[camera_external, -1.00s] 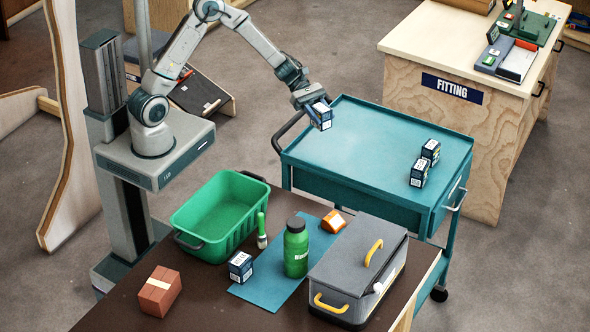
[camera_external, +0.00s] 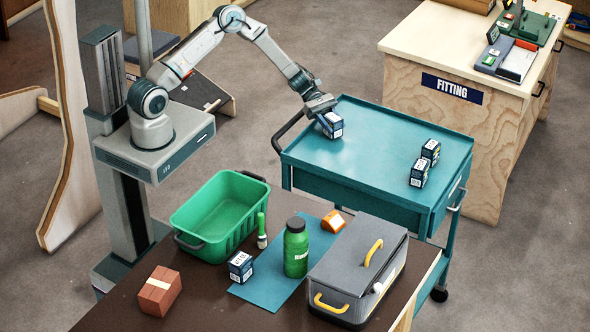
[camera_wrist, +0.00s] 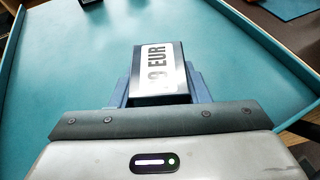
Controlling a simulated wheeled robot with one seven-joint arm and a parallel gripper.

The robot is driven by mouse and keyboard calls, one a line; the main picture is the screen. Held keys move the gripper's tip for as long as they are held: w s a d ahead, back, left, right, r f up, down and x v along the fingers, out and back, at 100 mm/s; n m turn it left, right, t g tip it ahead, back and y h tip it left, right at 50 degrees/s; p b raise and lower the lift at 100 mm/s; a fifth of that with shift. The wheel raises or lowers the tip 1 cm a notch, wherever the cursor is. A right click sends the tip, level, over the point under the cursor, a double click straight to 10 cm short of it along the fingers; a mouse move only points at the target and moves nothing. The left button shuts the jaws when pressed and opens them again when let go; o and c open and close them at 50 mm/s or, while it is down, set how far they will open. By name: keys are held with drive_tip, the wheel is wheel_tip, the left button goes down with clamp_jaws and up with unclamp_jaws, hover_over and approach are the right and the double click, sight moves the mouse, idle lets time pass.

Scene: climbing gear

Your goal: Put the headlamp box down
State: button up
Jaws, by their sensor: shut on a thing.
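My gripper (camera_external: 322,113) is shut on a small dark blue and white headlamp box (camera_external: 332,125) at the left end of the teal cart top (camera_external: 375,145). In the wrist view the headlamp box (camera_wrist: 162,70) sits between the two fingers, its white label with "EUR" facing the camera. The box is at or just above the cart top; I cannot tell whether it touches. Two similar boxes stand close together near the cart's right side, a rear one (camera_external: 431,151) and a front one (camera_external: 419,173).
The cart's middle is clear, with a raised rim around it. In front, a dark table holds a green bin (camera_external: 215,215), another small box (camera_external: 240,266), a green bottle (camera_external: 296,248), a grey case (camera_external: 350,265) and a brown box (camera_external: 160,291). A FITTING bench (camera_external: 470,120) stands behind right.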

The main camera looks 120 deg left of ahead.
drive_tip(key=shift+f, duration=0.15)
drive_tip(key=shift+f, duration=0.15)
drive_tip(key=o, duration=1)
